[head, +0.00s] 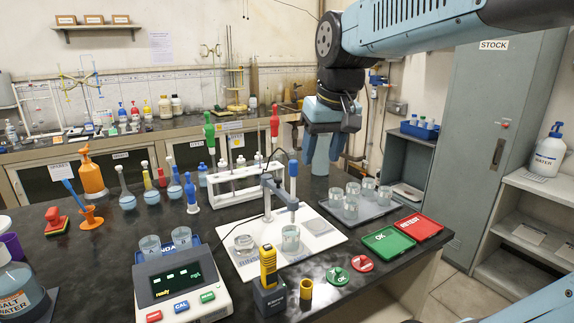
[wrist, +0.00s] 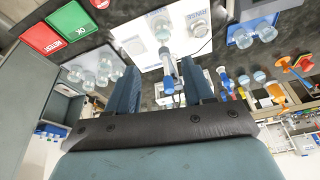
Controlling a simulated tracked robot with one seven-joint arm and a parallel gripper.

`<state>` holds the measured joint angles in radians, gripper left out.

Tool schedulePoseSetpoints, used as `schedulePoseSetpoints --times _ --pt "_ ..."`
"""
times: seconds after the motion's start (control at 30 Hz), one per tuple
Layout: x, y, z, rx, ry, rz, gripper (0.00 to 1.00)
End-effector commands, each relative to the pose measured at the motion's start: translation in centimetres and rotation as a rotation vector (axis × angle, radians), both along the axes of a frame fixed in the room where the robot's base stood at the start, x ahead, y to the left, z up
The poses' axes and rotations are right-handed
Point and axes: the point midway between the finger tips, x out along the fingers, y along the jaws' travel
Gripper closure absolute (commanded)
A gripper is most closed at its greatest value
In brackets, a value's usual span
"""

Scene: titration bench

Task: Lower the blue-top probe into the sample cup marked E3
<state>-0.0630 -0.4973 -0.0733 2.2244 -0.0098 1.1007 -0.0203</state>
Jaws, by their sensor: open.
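The blue-top probe (head: 293,177) hangs upright in a grey stand (head: 272,190) on a white board, above a clear cup (head: 290,240). The cup's mark is too small to read. A second clear cup (head: 243,243) stands to its left by the word RINSE. Several more cups (head: 352,200) stand on a grey tray; no E3 mark is readable. My gripper (head: 320,150) is open and empty, behind and right of the probe. In the wrist view the blue top (wrist: 168,88) shows between my open fingers (wrist: 159,66), apart from both.
A white rack (head: 233,185) with green-top and red-top probes stands behind the stand. A meter (head: 180,280) and a yellow device (head: 268,266) are in front. Green (head: 387,241) and red (head: 418,227) trays lie right, near the bench edge.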

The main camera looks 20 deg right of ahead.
Motion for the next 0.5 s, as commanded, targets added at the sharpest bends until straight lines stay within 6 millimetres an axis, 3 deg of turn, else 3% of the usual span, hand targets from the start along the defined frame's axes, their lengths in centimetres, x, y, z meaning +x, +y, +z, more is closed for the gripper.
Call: schedulePoseSetpoints --times 0.2,0.5 --pt "5.9 0.0 2.6 -0.004 0.12 0.011 0.48" --pt "12.8 0.3 4.4 -0.024 0.259 0.018 0.48"
